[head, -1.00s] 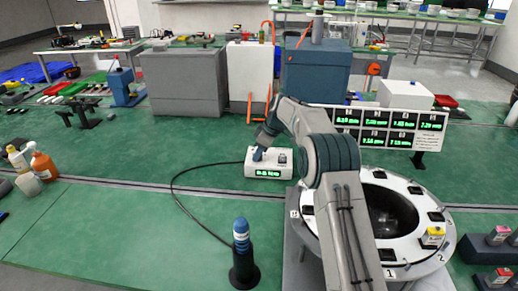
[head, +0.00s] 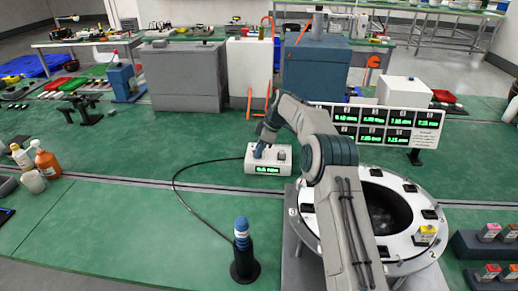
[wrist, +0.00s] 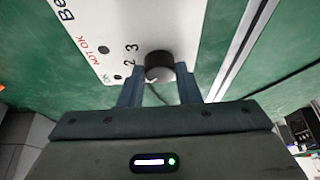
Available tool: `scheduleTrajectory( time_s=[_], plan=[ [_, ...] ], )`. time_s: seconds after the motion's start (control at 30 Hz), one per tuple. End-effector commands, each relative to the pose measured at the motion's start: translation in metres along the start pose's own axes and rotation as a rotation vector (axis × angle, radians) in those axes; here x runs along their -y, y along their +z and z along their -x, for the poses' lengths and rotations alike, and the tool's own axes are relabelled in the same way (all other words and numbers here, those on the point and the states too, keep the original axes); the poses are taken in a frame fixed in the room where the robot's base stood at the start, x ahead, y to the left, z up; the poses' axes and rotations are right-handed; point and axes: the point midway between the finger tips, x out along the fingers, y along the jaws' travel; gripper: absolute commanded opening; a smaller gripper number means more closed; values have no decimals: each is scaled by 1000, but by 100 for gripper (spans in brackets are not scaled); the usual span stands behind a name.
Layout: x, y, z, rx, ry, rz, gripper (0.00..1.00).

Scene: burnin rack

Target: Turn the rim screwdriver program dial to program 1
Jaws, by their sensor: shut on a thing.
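The white screwdriver controller box (head: 283,160) stands on the green bench, with a lit green display on its front. In the wrist view its white top (wrist: 133,25) carries the words OK and NOT OK and the numbers 2 and 3. The black round program dial (wrist: 158,62) stands on it, near one edge. My gripper (wrist: 158,84) is shut on the dial, with one finger on each side. The dial's pointer and the number 1 cannot be made out. In the head view my gripper (head: 262,150) reaches down onto the box top.
A black cable curves from the box towards the blue-topped screwdriver (head: 241,233) in its dark stand. A white ring fixture (head: 405,245) stands at the right, below a panel of green readouts (head: 375,125). Bottles (head: 46,162) stand at the far left.

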Motion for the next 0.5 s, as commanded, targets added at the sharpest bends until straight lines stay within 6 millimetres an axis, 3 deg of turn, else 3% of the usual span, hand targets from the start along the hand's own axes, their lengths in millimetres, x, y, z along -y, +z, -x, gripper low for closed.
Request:
scheduleTrajectory(
  time_s=[0.03, 0.07, 0.1, 0.5],
  plan=[
    [0, 0, 0, 1, 1, 0, 7],
    [0, 0, 0, 1, 1, 0, 38],
    [0, 0, 0, 1, 1, 0, 50],
    [0, 0, 6, -1, 2, 0, 51]
  ],
)
